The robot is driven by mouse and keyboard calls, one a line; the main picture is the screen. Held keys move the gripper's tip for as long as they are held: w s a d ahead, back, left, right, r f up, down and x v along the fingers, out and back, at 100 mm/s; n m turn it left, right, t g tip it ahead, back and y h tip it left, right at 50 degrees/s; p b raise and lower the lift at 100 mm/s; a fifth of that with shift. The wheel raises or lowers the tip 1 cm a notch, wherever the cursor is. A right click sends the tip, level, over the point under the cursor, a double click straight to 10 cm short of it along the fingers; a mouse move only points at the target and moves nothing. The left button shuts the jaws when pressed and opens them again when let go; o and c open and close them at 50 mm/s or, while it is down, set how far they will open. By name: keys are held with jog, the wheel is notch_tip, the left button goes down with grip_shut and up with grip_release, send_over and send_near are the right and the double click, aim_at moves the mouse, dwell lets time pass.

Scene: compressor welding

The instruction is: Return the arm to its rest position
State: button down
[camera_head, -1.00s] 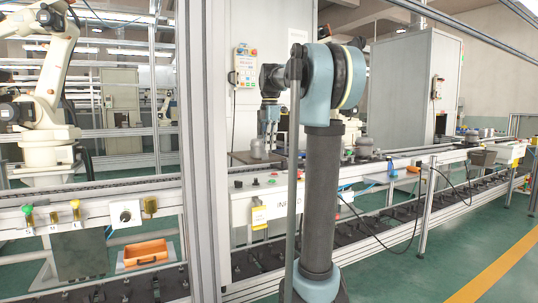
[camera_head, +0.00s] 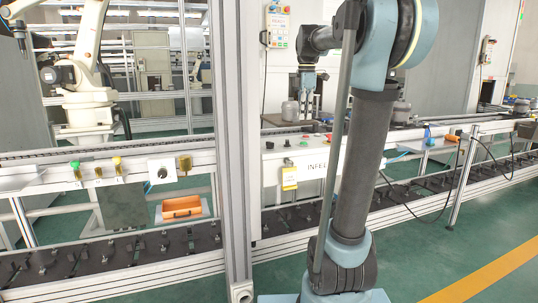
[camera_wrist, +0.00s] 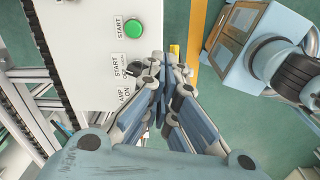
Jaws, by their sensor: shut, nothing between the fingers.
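My arm stands in the right half of the head view, a dark upper link leaning slightly right above a blue base joint. Its wrist reaches left from the blue elbow, and my gripper (camera_head: 308,95) hangs down in front of the line. In the wrist view my gripper (camera_wrist: 166,62) points away from the camera with its fingers shut together and nothing between them.
A white panel (camera_wrist: 85,65) with a green START button (camera_wrist: 133,28) lies left of the gripper in the wrist view. An aluminium post (camera_head: 233,150) stands left of my arm. The conveyor line (camera_head: 130,150) runs behind. Green floor with a yellow stripe (camera_head: 490,262) is open at right.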

jog(key=s+f+m+t, duration=0.1)
jog(key=s+f+m, duration=0.8)
jog(key=s+f, duration=0.6)
jog(key=s+d+f+m, duration=0.1)
jog(key=s+f+m, duration=0.8)
jog(key=s+f, duration=0.5)
notch_tip(320, 180, down, 5)
jog(key=shift+s+d+r+m+t, duration=0.15)
jog(key=shift+s+r+m+t, duration=0.05)
jog(key=shift+s+m+t, duration=0.2)
